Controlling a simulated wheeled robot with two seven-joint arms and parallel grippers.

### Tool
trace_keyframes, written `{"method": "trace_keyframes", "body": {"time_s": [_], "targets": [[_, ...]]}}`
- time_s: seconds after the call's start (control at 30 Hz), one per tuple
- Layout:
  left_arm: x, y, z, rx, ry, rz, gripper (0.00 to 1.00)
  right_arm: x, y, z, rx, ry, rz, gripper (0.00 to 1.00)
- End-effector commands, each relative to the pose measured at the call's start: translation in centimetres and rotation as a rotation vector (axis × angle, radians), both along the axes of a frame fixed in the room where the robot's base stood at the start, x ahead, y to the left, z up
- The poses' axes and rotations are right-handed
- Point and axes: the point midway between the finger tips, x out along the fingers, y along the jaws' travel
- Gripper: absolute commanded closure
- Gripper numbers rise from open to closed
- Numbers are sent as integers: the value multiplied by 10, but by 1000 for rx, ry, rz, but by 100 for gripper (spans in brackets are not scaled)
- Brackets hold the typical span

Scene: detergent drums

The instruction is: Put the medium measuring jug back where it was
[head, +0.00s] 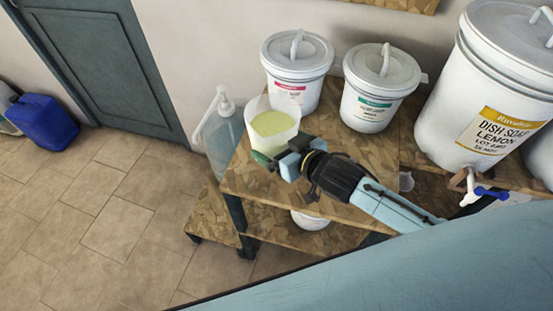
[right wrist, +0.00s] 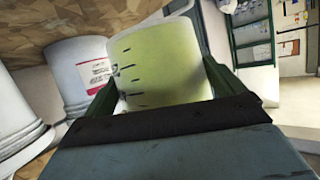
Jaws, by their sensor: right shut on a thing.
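The measuring jug (head: 273,124) is a translucent white vessel holding pale yellow-green liquid. My right gripper (head: 273,158) is shut on it near the left end of the wooden shelf top. In the right wrist view the jug (right wrist: 160,65) stands between the two green fingers (right wrist: 160,95), with dark graduation marks on its side. I cannot tell whether its base touches the shelf. My left gripper is not in view.
Two lidded white buckets, one with a red label (head: 297,75) and one with a green label (head: 375,90), stand behind the jug. A clear pump bottle (head: 221,130) is close to its left. A large dish soap drum (head: 480,90) with a tap (head: 482,192) stands right. Wooden shelf (head: 345,215) front is partly clear.

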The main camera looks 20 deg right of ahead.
Motion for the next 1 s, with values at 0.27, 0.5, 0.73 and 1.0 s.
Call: {"method": "trace_keyframes", "body": {"time_s": [0.27,0.5,0.73,1.0], "targets": [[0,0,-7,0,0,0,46,2,1,-26,5,-10,2,67],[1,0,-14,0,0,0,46,1,1,-52,2,-8,1,67],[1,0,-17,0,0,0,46,2,1,-63,5,-11,2,67],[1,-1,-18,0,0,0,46,2,1,-66,4,-10,2,67]]}}
